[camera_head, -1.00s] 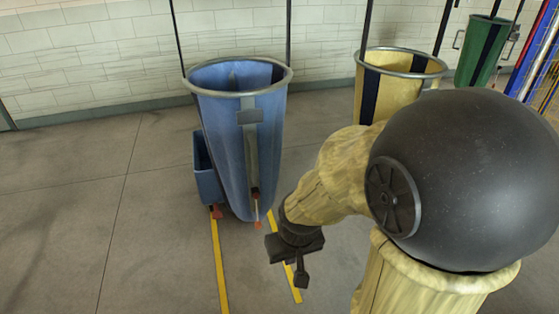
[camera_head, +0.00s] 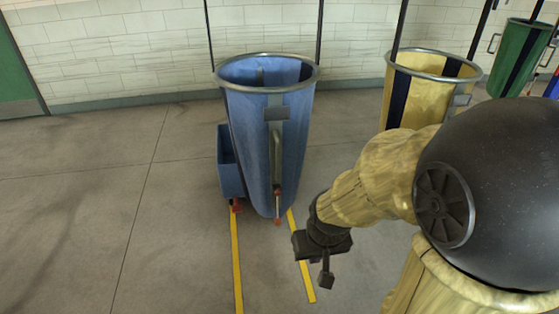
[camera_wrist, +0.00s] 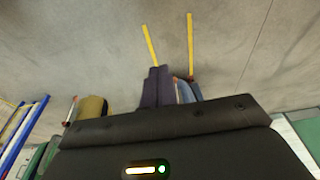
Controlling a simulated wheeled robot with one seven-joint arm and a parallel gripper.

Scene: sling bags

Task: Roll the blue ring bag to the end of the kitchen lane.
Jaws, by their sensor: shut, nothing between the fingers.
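The blue ring bag (camera_head: 248,140) hangs from two dark straps and has a grey metal ring at its open top. It carries a small blue box on its left side, and its narrow bottom is close to the floor. My gripper (camera_head: 313,262) is low to the right of the bag's bottom, apart from it, shut and empty. Two yellow floor lines (camera_head: 236,262) run from under the bag toward me. In the wrist view, a blue patch (camera_wrist: 184,92), seemingly the bag, shows partly hidden beside a dark part.
A yellow bag with dark stripes (camera_head: 424,98) hangs to the right, partly behind my arm. A green bag (camera_head: 519,60) hangs farther right. A white tiled wall (camera_head: 130,45) stands behind. The floor at left (camera_head: 80,190) is clear.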

